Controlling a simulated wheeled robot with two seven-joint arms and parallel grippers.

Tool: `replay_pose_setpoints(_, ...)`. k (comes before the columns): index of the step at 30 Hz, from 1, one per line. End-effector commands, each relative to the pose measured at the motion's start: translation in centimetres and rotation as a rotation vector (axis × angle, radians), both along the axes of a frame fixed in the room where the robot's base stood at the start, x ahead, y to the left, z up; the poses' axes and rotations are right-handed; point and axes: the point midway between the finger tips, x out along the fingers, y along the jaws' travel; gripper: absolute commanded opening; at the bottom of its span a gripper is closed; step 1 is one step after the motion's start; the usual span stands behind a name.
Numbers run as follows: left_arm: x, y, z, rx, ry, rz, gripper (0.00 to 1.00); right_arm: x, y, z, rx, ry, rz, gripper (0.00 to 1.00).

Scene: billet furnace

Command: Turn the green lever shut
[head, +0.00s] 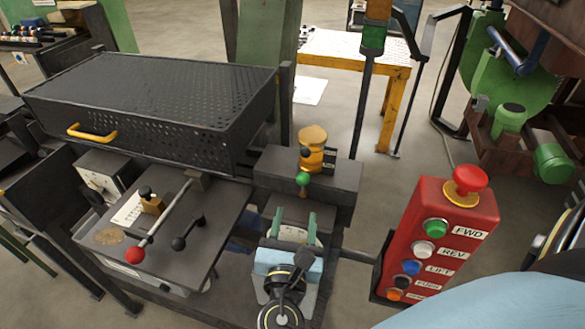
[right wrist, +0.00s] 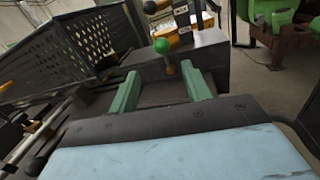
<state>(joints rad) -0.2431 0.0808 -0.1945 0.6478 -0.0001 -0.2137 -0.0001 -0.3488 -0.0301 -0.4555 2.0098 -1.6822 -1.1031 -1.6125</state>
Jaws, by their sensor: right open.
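My left gripper is not in view.
A red button box (head: 440,235) stands close on the right. A panel with a red-knobbed lever (head: 135,255) and a black-knobbed lever (head: 180,243) lies left. A black perforated cover (head: 150,95) rises behind it. A yellow table (head: 350,48) stands far back.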

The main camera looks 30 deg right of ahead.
Motion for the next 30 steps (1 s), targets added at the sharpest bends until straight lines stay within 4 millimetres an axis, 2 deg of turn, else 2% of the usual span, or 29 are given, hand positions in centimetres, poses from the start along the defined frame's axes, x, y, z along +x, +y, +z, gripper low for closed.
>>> replay_pose_setpoints(6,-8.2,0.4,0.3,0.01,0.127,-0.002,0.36,3.3,-2.7,0.3,-0.003,-0.005,-0.001,0.48)
replay_pose_setpoints(8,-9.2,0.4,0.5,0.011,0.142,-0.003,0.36,4.3,-3.6,0.3,-0.003,-0.005,0.0,0.48)
replay_pose_setpoints(11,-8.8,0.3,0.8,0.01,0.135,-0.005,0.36,5.9,-4.9,0.3,-0.002,-0.004,0.001,0.48)
replay_pose_setpoints(16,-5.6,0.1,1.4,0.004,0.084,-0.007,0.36,8.1,-6.8,0.2,0.0,-0.003,0.001,0.48)
replay_pose_setpoints(19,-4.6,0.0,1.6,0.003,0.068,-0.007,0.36,9.0,-7.4,0.1,0.002,-0.003,0.002,0.48)
replay_pose_setpoints(23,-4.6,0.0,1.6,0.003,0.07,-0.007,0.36,9.5,-7.9,0.0,0.002,-0.001,0.002,0.48)
replay_pose_setpoints(30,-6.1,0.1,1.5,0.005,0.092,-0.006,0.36,9.6,-8.0,0.0,0.003,-0.001,0.002,0.48)
